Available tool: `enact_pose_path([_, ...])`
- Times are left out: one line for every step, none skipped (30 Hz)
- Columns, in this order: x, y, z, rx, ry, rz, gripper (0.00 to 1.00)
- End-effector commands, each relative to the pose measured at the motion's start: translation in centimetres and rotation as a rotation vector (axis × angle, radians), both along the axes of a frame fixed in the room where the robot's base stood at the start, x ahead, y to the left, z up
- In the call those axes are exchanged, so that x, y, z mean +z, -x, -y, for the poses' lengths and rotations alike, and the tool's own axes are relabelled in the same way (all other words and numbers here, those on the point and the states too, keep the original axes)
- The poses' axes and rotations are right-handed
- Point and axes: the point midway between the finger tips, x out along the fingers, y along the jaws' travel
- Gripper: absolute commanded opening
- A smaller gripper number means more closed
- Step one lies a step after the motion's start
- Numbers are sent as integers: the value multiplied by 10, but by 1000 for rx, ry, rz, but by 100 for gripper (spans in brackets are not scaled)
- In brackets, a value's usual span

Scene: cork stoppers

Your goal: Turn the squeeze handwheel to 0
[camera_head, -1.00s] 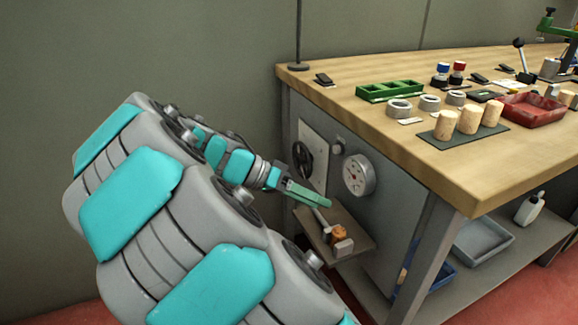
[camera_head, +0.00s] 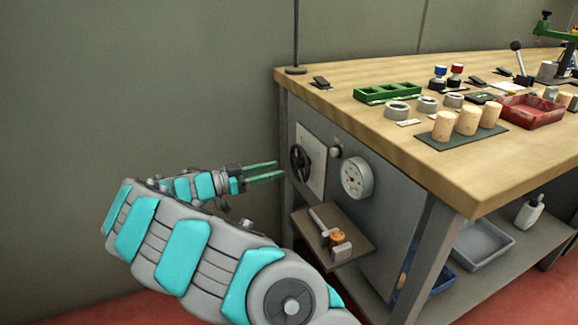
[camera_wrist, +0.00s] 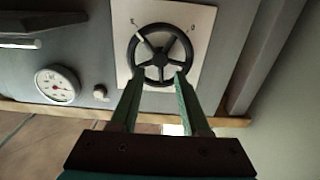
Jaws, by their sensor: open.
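The squeeze handwheel (camera_head: 300,162) is a black spoked wheel on a white plate (camera_head: 317,180) on the bench's end panel. In the wrist view the handwheel (camera_wrist: 160,54) shows whole, with a light-coloured spoke pointing up and left toward a mark like "1". The "0" mark (camera_wrist: 193,28) is at the plate's other upper side. My gripper (camera_head: 280,170) has green fingers and is open and empty. In the wrist view its fingertips (camera_wrist: 153,76) line up with the rim's near part. I cannot tell whether they touch it.
A round dial gauge (camera_head: 357,177) and a small knob (camera_head: 336,152) sit beside the plate. A small shelf (camera_head: 345,225) below holds a hammer-like tool and an orange item. The wooden benchtop (camera_head: 400,130) overhangs above, carrying corks and trays. Free room lies left of the bench.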

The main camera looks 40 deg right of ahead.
Motion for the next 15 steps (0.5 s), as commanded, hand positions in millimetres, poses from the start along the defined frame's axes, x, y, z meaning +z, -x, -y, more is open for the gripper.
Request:
enact_pose_path([1, 3, 8, -3, 0, -2, 46])
enact_pose_path([1, 4, 13, -3, -1, -1, 46])
enact_pose_path([1, 5, 19, -4, -2, 0, 46])
enact_pose_path([1, 7, 24, -4, -2, -1, 46])
enact_pose_path([2, 8, 28, -4, -1, -2, 46])
enact_pose_path([2, 9, 34, -4, -1, -1, 46])
enact_pose_path([2, 10, 38, -3, -1, 0, 46])
enact_pose_path([1, 10, 42, -2, -2, 0, 46])
enact_pose_path([1, 11, 46, -1, -2, -1, 46])
enact_pose_path([1, 12, 49, 0, -2, -1, 46])
enact_pose_path([1, 12, 51, 0, -2, -1, 46])
enact_pose_path([0, 13, 53, 0, -2, -1, 46])
enact_pose_path([0, 13, 53, 1, -2, -1, 46])
enact_pose_path([0, 13, 54, 1, -2, -1, 46])
enact_pose_path([0, 13, 54, 1, -2, -1, 46])
